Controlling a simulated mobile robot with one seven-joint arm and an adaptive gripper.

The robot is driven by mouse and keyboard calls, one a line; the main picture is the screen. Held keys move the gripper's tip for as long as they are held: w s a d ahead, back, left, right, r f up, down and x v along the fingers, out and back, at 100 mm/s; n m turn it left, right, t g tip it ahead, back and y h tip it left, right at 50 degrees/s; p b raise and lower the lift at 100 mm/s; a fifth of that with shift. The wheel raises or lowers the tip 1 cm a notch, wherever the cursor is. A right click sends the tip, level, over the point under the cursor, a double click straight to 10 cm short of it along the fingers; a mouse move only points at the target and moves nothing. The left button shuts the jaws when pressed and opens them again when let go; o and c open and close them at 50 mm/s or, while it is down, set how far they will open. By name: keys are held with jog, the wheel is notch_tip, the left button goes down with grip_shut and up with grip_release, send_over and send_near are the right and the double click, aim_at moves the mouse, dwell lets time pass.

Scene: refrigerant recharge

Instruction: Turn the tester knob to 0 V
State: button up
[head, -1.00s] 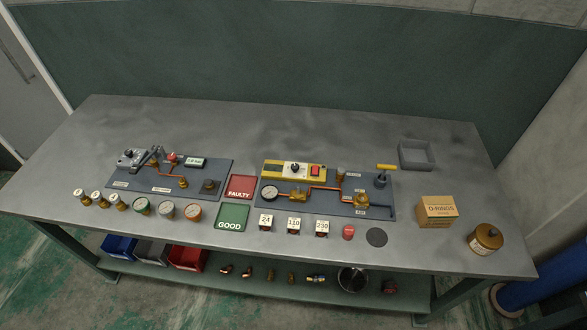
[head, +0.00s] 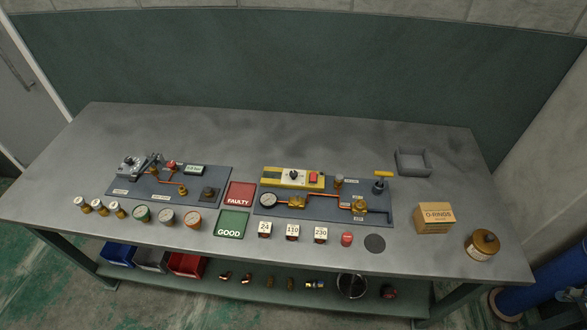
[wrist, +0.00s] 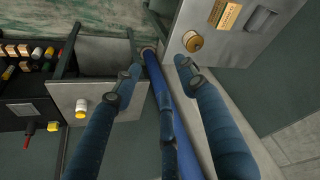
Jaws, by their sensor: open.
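The tester is a yellow box at the back of the right grey board in the head view. Its dark knob (head: 294,174) sits on a pale panel, next to a red switch (head: 314,178). The knob's pointer and voltage marks are too small to read. My gripper (wrist: 158,67) shows only in the wrist view, with two dark blue fingers spread apart and nothing between them. It is beyond the bench's right end, near the corner with the brown jar, away from the tester. The tester is not visible in the wrist view.
The right board (head: 325,211) also carries a gauge, copper pipes and a yellow-handled valve (head: 383,174). Number blocks 24, 110 and 230 stand in front. An O-rings box (head: 434,218) and a brown jar (head: 482,245) stand at right.

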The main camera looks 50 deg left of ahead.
jog(key=w+a+r+n+g+p, duration=0.1)
jog(key=w+a+n, duration=0.1)
jog(key=w+a, duration=0.45)
jog(key=w+a+r+n+g+p, duration=0.1)
jog(key=w+a, duration=0.3)
jog(key=a, duration=0.5)
jog(key=w+a+f+n+g+p, duration=0.1)
jog(key=w+a+f+n+p, duration=0.15)
jog(key=a, duration=1.55)
jog(key=n+g+p, duration=0.2)
jog(key=n+p, duration=0.1)
jog(key=n, duration=0.4)
send_over(293, 173)
notch_tip(293, 173, down, 18)
jog(key=shift+h, duration=0.4)
jog(key=shift+f, duration=0.1)
notch_tip(293, 173, down, 14)
jog(key=b, duration=0.2)
jog(key=shift+b, duration=0.4)
